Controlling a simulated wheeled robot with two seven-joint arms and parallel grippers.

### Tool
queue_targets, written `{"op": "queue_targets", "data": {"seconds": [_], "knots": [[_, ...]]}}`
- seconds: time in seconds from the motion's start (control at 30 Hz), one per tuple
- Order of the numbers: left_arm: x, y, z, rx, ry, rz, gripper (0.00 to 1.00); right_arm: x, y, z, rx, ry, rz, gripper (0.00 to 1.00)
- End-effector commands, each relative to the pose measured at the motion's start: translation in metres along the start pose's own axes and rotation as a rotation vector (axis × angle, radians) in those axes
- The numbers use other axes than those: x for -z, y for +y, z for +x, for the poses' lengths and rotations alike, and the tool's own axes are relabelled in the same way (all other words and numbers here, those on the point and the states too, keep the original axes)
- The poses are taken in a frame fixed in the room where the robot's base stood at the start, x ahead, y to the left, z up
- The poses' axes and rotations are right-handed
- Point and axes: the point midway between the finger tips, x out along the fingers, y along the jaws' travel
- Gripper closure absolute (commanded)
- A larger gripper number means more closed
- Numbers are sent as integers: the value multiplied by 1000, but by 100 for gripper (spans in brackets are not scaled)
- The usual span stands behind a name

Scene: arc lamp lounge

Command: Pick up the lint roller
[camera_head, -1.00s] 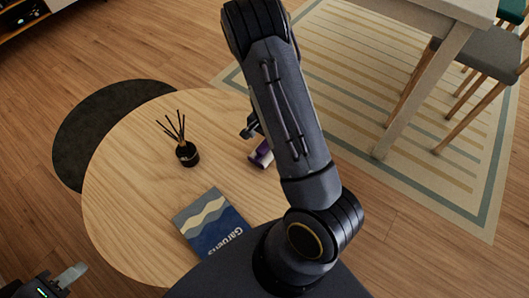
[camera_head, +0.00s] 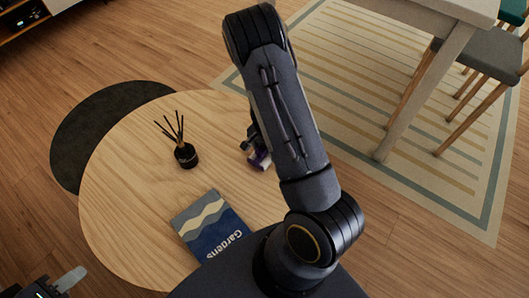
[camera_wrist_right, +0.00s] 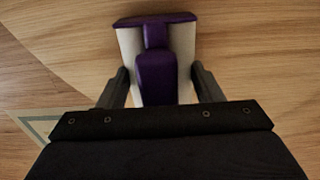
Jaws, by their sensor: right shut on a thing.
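The lint roller (camera_wrist_right: 156,75) is purple and white and sits between the two dark fingers of my right gripper (camera_wrist_right: 160,88) in the right wrist view. Those fingers are shut on it.
The round wooden table (camera_head: 125,190) holds a reed diffuser (camera_head: 186,155) in a dark jar and a blue book (camera_head: 212,228). A white table (camera_head: 440,15) and chairs stand at upper right.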

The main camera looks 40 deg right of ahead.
Motion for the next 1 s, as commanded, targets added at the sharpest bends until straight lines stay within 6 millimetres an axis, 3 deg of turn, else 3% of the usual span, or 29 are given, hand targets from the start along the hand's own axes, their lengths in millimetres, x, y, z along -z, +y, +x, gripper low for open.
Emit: {"op": "queue_targets", "data": {"seconds": [0.27, 0.5, 0.8, 1.0], "knots": [[1, 1, -1, 0, 0, 0, 64, 0, 0, -4, 1, 0, -1, 66], [5, 5, -10, 0, 0, 0, 64, 0, -1, -35, 3, 2, -2, 66], [14, 13, -28, 0, 0, 0, 64, 9, 54, -100, 4, 0, 5, 66], [15, 14, -30, 0, 0, 0, 64, 16, 103, -116, 2, 0, 7, 66]]}}
